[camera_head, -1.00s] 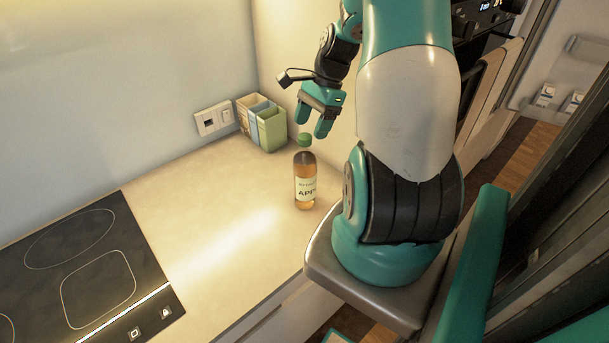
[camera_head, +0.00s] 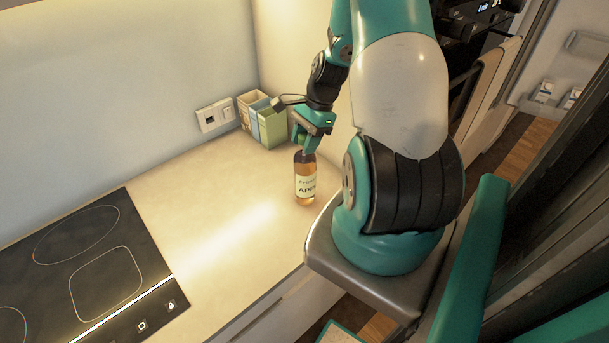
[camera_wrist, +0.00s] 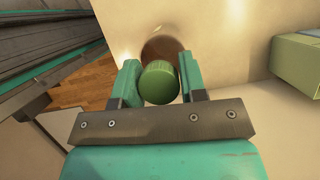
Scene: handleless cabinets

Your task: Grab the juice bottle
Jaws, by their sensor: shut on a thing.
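The juice bottle (camera_head: 304,182) stands upright on the counter in the head view, with amber juice, a pale label and a green cap. My gripper (camera_head: 301,143) is above it, with its fingers around the cap. In the wrist view the green cap (camera_wrist: 159,84) sits between the two teal fingers of my gripper (camera_wrist: 158,82). The gripper is shut on the bottle at its cap. The bottle's body below the cap is mostly hidden in the wrist view.
A wall socket (camera_head: 215,115) is further left. A black cooktop (camera_head: 95,270) lies at the lower left. The counter (camera_head: 215,215) between cooktop and bottle is clear.

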